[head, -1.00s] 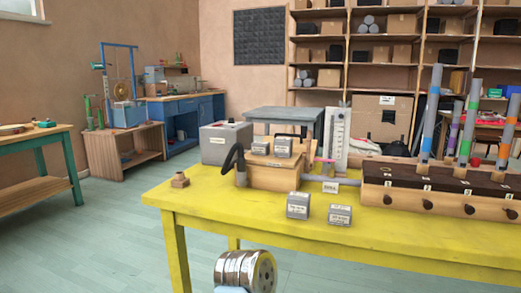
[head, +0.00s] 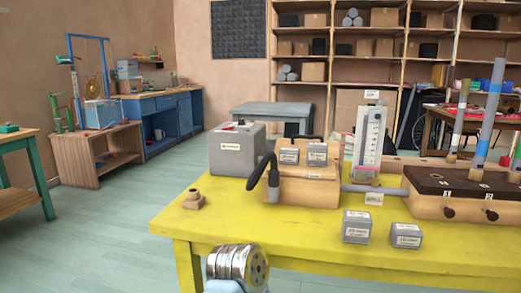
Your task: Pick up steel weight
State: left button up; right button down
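No block can be read as the steel weight for sure. Small grey blocks with white labels are candidates: a left front block (head: 356,226) and a right front block (head: 406,235) sit apart on the yellow table. Two more, a left upper block (head: 289,156) and a right upper block (head: 317,154), sit on a wooden box (head: 300,192). Their labels are too small to read. A shiny ribbed metal cylinder (head: 228,262) shows at the bottom edge, over a pale blue part; I cannot tell whether it is part of my arm. Neither gripper's fingers show.
The yellow table (head: 300,240) spans the front. A large grey labelled box (head: 235,150), a small brown piece (head: 194,200), a white gauge (head: 369,140) and a wooden rack with tubes (head: 455,190) stand on it. The table's left front is mostly clear.

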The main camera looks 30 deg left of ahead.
aim_at(287, 155)
jog(key=j+u, duration=0.45)
jog(key=j, duration=1.35)
jog(key=i, duration=0.05)
